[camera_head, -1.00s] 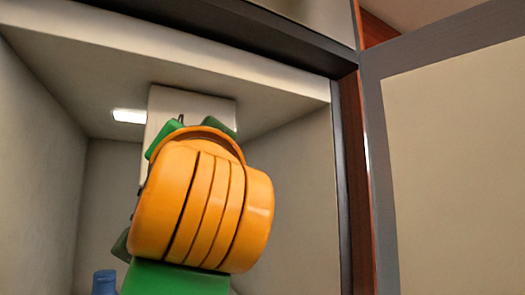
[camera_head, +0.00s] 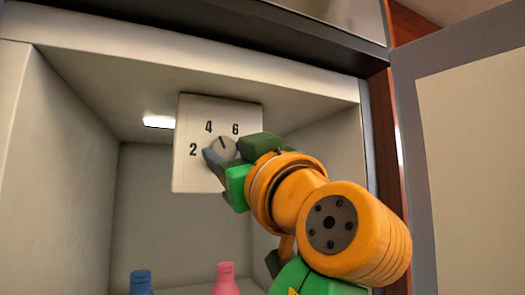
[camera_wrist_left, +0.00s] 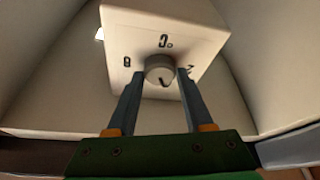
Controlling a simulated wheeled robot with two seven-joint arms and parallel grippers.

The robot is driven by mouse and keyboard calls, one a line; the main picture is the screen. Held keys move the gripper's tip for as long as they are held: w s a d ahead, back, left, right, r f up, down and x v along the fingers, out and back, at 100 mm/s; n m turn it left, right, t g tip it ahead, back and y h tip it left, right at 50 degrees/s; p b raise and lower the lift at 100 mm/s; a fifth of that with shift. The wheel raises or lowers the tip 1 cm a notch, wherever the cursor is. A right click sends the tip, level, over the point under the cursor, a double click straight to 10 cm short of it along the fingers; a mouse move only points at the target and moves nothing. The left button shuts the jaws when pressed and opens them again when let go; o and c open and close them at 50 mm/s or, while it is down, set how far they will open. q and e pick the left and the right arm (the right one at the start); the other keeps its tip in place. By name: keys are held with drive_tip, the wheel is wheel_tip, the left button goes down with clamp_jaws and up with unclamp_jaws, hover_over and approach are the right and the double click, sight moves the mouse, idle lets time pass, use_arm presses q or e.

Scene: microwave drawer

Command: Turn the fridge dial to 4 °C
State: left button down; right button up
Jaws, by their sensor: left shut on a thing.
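The fridge dial (camera_head: 223,148) is a small round grey knob on a white panel (camera_head: 190,178) under the fridge ceiling. The numbers 2, 4 and 6 show around it. Its dark pointer line leans slightly left of straight up, between 4 and 6. My left gripper (camera_head: 222,155) reaches up from the lower right, its fingers at the dial. In the left wrist view, the dial (camera_wrist_left: 160,67) sits between the tips of the two fingers (camera_wrist_left: 165,76), and the gripper is shut on it. My right gripper is not in view.
A blue bottle (camera_head: 140,282) and a pink bottle (camera_head: 226,280) stand low in the fridge. A lit lamp (camera_head: 159,122) is left of the panel. The fridge door (camera_head: 470,150) stands open at the right. The space left of the panel is clear.

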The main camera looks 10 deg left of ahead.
use_arm(q)
drive_tip(key=shift+f+n+g, duration=0.1)
drive_tip(key=shift+n+g, duration=0.3)
drive_tip(key=shift+n, duration=0.2)
drive_tip(key=shift+c, duration=1.5)
unclamp_jaws()
drive_tip(key=shift+w+y, duration=0.15)
drive_tip(key=shift+y, duration=0.15)
drive_tip(key=shift+s+d+f, duration=0.1)
drive_tip(key=shift+s, duration=0.1)
drive_tip(key=b+v, duration=0.1)
drive_tip(key=v, duration=0.5)
drive_tip(key=shift+s+d+f+b, duration=0.1)
drive_tip(key=shift+s+d+b, duration=0.1)
drive_tip(key=shift+s+b, duration=0.1)
drive_tip(key=shift+w+a, duration=0.1)
drive_tip(key=shift+w, duration=0.05)
